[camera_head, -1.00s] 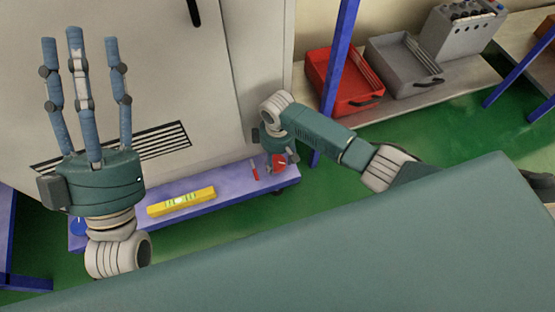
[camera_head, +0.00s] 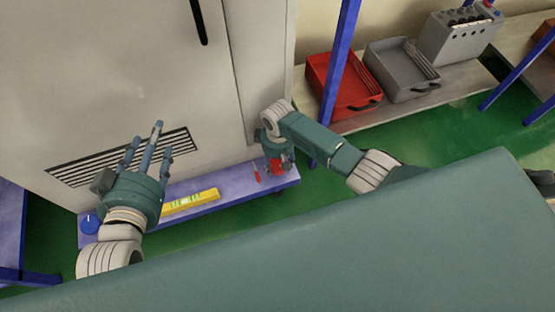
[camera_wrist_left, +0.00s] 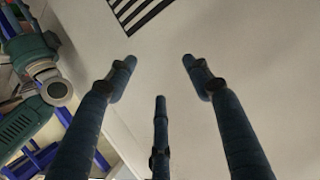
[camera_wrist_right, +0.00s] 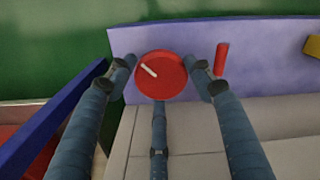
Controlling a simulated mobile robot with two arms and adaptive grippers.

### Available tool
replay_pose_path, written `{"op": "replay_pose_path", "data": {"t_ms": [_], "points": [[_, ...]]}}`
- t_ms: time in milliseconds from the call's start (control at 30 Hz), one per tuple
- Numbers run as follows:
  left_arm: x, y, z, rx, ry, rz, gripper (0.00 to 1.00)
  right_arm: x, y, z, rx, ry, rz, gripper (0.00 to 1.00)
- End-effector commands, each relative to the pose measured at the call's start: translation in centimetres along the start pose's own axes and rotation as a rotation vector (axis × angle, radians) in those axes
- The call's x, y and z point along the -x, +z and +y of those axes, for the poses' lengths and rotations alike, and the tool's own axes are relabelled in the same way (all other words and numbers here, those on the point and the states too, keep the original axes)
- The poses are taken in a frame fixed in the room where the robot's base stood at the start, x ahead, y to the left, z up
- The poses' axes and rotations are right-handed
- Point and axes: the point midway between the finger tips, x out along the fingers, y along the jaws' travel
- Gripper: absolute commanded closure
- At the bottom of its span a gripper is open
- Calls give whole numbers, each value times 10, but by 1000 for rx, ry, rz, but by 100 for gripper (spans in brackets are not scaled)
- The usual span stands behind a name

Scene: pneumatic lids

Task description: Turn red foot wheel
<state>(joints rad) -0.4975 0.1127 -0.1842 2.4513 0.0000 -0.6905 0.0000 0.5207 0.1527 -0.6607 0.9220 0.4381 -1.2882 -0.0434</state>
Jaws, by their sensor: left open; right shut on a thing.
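The red foot wheel (camera_wrist_right: 161,75) is a round red disc with a pale mark, on the purple base ledge of the cabinet. In the head view the red wheel (camera_head: 277,166) is partly hidden by my right gripper (camera_head: 275,165). In the right wrist view my right gripper (camera_wrist_right: 160,85) has its fingers around the wheel, one on each side and one below, shut on it. My left gripper (camera_head: 147,145) is open and empty in front of the cabinet vent. In the left wrist view my left gripper (camera_wrist_left: 160,80) has spread fingers with nothing between them.
A blue post (camera_head: 338,85) and a red bin (camera_head: 341,86) stand to the right.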

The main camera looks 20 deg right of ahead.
Motion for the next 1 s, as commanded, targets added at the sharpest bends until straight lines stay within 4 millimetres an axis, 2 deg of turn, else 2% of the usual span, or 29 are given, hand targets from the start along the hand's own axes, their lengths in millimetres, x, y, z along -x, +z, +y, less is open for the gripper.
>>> {"op": "replay_pose_path", "data": {"t_ms": [33, 200, 333, 500, 767, 800, 867, 1000], "points": [[4, 12, -2, 0, -4, -60, 49, -3, 11, -2, -22, -5, -28, 74], [18, 57, -7, 1, -15, -256, 49, -3, 11, -3, -96, -4, -28, 74], [28, 80, -10, 2, -21, -354, 49, -4, 11, -4, -136, -5, -27, 74], [34, 91, -11, 2, -24, -400, 49, -5, 11, -3, -155, -4, -28, 74], [34, 92, -11, 3, -24, -400, 49, -6, 11, -4, -154, -4, -28, 74], [34, 92, -11, 3, -24, -400, 49, -6, 11, -4, -154, -4, -27, 40], [34, 91, -11, 3, -24, -399, 49, -6, 11, -3, -154, -4, -26, 30], [33, 91, -11, 3, -24, -399, 49, -4, 8, -3, -153, -3, -20, 30]]}}
